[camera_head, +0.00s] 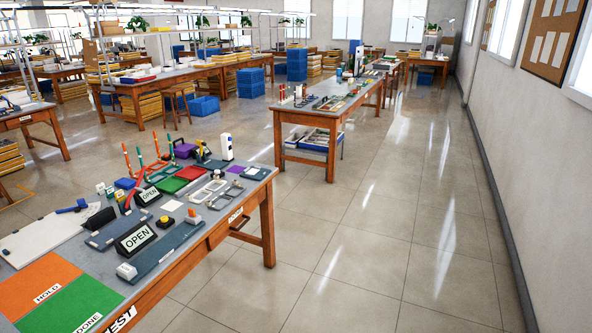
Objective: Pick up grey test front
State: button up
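Several small flat pieces lie on the grey top of the near workbench (75,250). Toward its right end is a pale grey, frame-shaped piece (201,196) with openings in it, which may be the grey test front. A darker grey flat piece (226,196) lies just right of it. At this size I cannot tell for certain which is the grey test front. My gripper is not in this view.
The near bench also holds black OPEN signs (136,238), red (190,173) and green (172,185) trays, a white upright device (227,147), and orange HOLD (38,284) and green DONE (85,305) mats. The right-hand floor aisle (365,240) is clear, bounded by a wall.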

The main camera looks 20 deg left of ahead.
aim_at(209, 204)
jog(key=u, duration=0.25)
jog(key=i, duration=1.45)
jog(key=u, duration=0.7)
jog(key=i, duration=0.75)
jog(key=u, duration=0.85)
jog(key=i, duration=0.55)
jog(key=u, duration=0.75)
jog(key=i, duration=0.65)
jog(key=u, duration=0.6)
jog(key=i, duration=0.55)
jog(key=u, duration=0.2)
